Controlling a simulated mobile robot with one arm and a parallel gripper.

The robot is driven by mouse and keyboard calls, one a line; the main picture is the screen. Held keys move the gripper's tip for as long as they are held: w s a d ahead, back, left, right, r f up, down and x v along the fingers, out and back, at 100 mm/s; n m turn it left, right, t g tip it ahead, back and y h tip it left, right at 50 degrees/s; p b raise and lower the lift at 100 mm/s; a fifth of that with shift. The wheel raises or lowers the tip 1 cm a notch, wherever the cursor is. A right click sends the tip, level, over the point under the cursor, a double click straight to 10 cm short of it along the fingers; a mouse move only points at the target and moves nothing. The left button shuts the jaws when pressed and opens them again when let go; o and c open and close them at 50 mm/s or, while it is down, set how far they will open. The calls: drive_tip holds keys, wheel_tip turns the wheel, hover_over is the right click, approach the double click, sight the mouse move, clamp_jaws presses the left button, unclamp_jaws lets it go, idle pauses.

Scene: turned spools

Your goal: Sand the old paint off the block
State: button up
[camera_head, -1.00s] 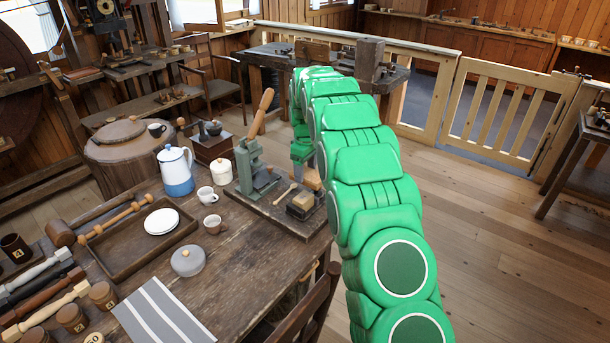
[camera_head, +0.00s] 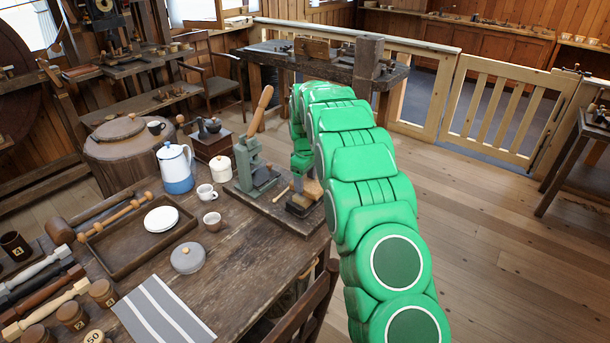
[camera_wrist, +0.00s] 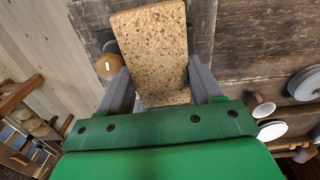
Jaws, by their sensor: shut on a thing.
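A tan, speckled sanding block (camera_wrist: 152,45) is held between the two grey fingers of my gripper (camera_wrist: 163,90) in the wrist view. In the head view my green gripper (camera_head: 304,172) is low over the right end of the workbench, with the tan sanding block (camera_head: 313,189) below it. A dark block or holder (camera_head: 300,208) sits directly under the sanding block, on a dark base board (camera_head: 268,211). The held block hides most of its top, so the old paint is not visible. I cannot tell whether the two touch.
A green press (camera_head: 250,165) with a wooden lever stands just left. A blue-white coffee pot (camera_head: 176,170), cups, a lidded grey pot (camera_head: 187,258) and a tray (camera_head: 110,262) fill the table (camera_head: 250,275). A chair (camera_head: 305,308) stands at its front edge.

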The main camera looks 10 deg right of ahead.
drive_tip(key=shift+f, duration=1.6)
drive_tip(key=shift+w+a+r, duration=0.2)
drive_tip(key=shift+c, duration=0.6)
drive_tip(key=shift+w+a+f, duration=0.1)
drive_tip(key=shift+w+a, duration=1.1)
drive_tip(key=shift+a, duration=0.05)
drive_tip(key=shift+s+d, duration=1.45)
drive_tip(key=shift+d, duration=0.1)
drive_tip(key=shift+a+r, duration=0.1)
drive_tip(key=shift+r, duration=4)
